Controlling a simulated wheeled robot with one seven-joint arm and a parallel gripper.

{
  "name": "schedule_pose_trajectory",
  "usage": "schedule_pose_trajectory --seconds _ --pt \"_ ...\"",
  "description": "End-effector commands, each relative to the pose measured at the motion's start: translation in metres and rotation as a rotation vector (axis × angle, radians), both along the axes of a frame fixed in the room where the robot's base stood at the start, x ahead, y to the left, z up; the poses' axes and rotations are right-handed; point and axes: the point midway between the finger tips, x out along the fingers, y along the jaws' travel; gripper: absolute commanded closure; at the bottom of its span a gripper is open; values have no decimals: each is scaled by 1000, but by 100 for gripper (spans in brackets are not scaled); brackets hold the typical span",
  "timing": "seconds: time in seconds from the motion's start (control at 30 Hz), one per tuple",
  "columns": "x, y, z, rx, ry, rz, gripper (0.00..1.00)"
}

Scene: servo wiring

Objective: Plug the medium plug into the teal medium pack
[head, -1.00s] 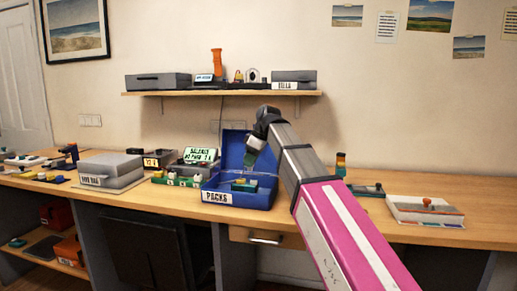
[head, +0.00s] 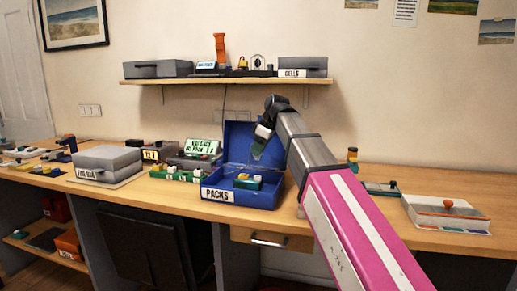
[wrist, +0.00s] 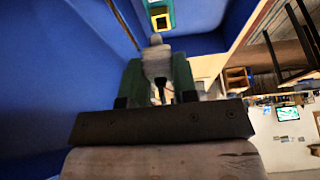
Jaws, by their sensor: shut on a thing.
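My gripper (head: 257,154) hangs over the open blue box labelled PACKS, above and a little right of the pack inside it. In the wrist view its green fingers (wrist: 158,75) are shut on a pale grey-white plug (wrist: 157,60). The plug is held apart from the pack, as far as the views show. A teal pack (head: 246,183) with yellow and white parts on top sits in the box. The wrist view shows part of it, teal with a yellow piece (wrist: 160,14), beyond the plug.
The blue box (head: 250,198) has walls around the pack and a raised lid (head: 237,140) behind. A green tray (head: 180,175) with small parts and a grey case (head: 108,160) stand to the left. A shelf (head: 225,81) runs above.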

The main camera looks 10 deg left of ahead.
Motion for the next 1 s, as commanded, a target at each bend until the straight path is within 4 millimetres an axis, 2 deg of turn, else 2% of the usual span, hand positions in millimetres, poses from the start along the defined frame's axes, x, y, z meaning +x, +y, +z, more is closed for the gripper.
schedule_pose_trajectory --seconds 0.6,1.0 --pt "-1 0 -47 -1 0 -1 96" --pt "0 0 -54 0 -1 0 96"
